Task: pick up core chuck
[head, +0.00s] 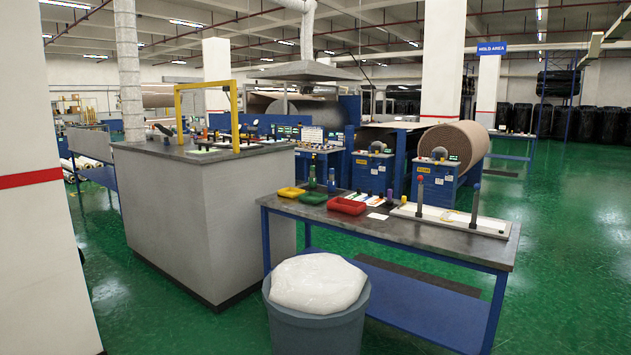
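No thing in the head view can be told for certain as the core chuck; the small parts are too far away. A work table (400,232) with a dark top and blue legs stands at the centre right. Small dark and green cylinders (331,181) stand at the table's back left. Neither of my grippers is in view.
A grey bin (318,329) with a white bag stands in front. A grey counter (190,215) stands left. A large brown roll (455,146) is behind. Green floor (570,240) is open at right.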

